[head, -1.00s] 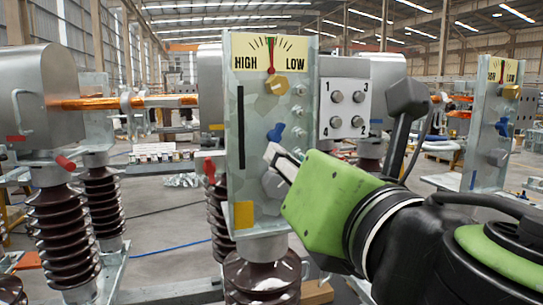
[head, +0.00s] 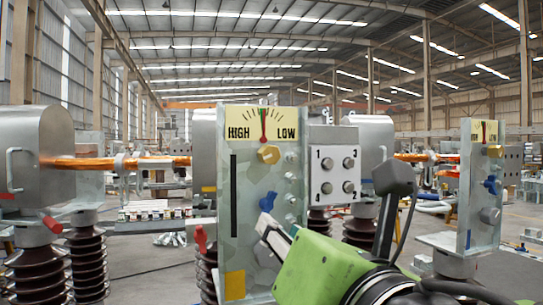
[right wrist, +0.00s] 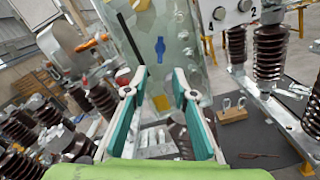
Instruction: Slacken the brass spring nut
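The brass spring nut (head: 269,154) is a gold hex nut on the upright galvanised panel (head: 228,220), just below the HIGH/LOW dial (head: 262,122). The dial's needle (head: 263,126) stands near the middle, upright. My right gripper (head: 266,226) is in front of the panel, below a blue handle (head: 268,201) and well below the brass nut. In the right wrist view, its two teal-padded fingers (right wrist: 160,82) are apart with nothing between them. That view shows the blue handle (right wrist: 160,50) ahead, but I cannot make out the brass nut there. My left gripper is not in view.
A box numbered 1 to 4 (head: 335,160) adjoins the panel's right side. Small bolts (head: 291,175) run down the panel's right part. A red handle (head: 201,238) sticks out at its left. A similar panel (head: 480,190) stands at the far right, and ribbed brown insulators (head: 86,265) at left.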

